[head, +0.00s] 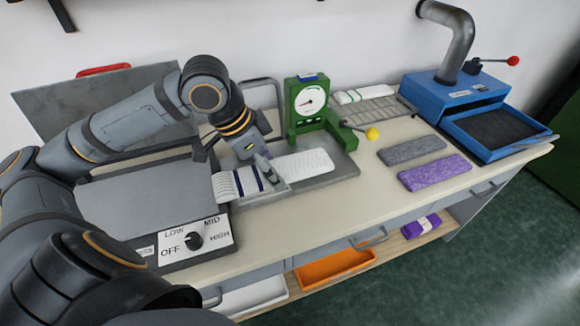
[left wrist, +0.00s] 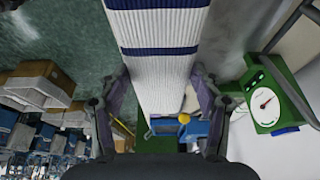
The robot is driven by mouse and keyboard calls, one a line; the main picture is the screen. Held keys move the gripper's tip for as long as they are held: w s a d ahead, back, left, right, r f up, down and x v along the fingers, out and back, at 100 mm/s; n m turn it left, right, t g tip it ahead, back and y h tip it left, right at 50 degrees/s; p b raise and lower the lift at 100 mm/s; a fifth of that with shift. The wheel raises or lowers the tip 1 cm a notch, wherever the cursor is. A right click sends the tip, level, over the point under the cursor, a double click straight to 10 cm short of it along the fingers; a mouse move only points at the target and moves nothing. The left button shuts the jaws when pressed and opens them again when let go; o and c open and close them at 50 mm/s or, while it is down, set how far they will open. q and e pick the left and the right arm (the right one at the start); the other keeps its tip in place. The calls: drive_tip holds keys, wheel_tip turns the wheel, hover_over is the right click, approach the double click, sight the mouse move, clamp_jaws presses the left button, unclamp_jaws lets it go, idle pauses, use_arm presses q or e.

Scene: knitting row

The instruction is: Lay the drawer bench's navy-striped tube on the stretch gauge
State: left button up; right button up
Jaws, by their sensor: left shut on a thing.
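The navy-striped tube (head: 240,184) is white and ribbed, with navy bands towards its left end. My left gripper (head: 266,174) is shut on it near its middle. In the left wrist view the tube (left wrist: 155,75) runs between the two fingers (left wrist: 157,108). The tube lies level, its plain white part over the grey base plate (head: 346,166) of the stretch gauge. The gauge's green dial stand (head: 308,104) rises behind it and also shows in the left wrist view (left wrist: 268,104). I cannot tell whether the tube touches the plate. My right gripper is not in view.
Left is a flat heated press (head: 150,205) with a heat knob, its lid (head: 95,105) raised. Right of the gauge are a wire rack (head: 375,110), grey (head: 412,150) and purple (head: 435,173) knitted pieces and a blue machine (head: 455,98). An orange tray (head: 335,268) sits below.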

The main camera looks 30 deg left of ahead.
use_arm(q)
drive_tip(key=shift+w+a+f, duration=0.15)
drive_tip(key=shift+w+a, duration=0.1)
drive_tip(key=shift+a, duration=0.1)
drive_tip(key=w+a+f, duration=0.2)
drive_tip(key=w+f, duration=0.1)
drive_tip(key=w+a+f+p, duration=0.1)
drive_tip(key=w+a+f, duration=0.1)
drive_tip(key=w+a, duration=0.1)
drive_tip(key=w+a+f+p, duration=0.1)
drive_tip(key=w+a+f, duration=0.2)
drive_tip(key=w, duration=0.1)
drive_tip(key=shift+f, duration=0.35)
drive_tip(key=shift+w+a+f, duration=0.1)
drive_tip(key=shift+w+f, duration=0.1)
drive_tip(key=shift+f, duration=0.2)
drive_tip(key=shift+w+a+f, duration=0.1)
drive_tip(key=shift+a+f, duration=0.05)
drive_tip(key=shift+f, duration=1.55)
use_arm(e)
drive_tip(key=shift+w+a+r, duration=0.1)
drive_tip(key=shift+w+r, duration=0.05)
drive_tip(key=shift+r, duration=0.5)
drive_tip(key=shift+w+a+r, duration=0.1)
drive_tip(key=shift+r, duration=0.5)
use_arm(q)
drive_tip(key=shift+f, duration=0.1)
drive_tip(key=shift+f, duration=0.1)
drive_tip(key=o, duration=0.9)
